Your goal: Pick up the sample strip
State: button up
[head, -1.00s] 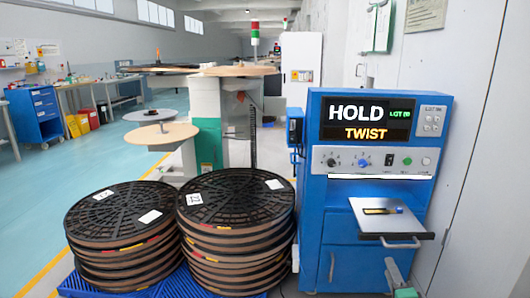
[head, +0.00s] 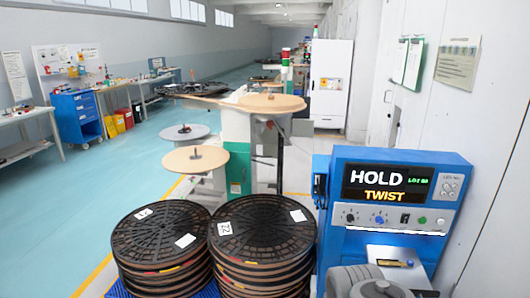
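The sample strip (head: 393,263) appears to be the small yellow piece on the metal plate (head: 390,251) at the front of the blue test station (head: 342,215), low in the head view. Most of the plate and part of the strip are hidden behind my grey arm, which rises from the bottom edge in front of the station. The fingertips of my gripper do not show, so I cannot see whether it touches the strip. The station's screen (head: 388,186) reads HOLD and TWIST.
Two stacks of black reels, the left stack (head: 150,236) and the right stack (head: 262,238), stand left of the station. Behind them is a machine with round wooden discs (head: 195,159). The blue-green floor (head: 55,220) at the far left is clear.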

aim_at(409, 263)
jog(key=k, duration=0.65)
jog(key=z, duration=0.75)
jog(key=i, duration=1.05)
jog(key=z, duration=0.15)
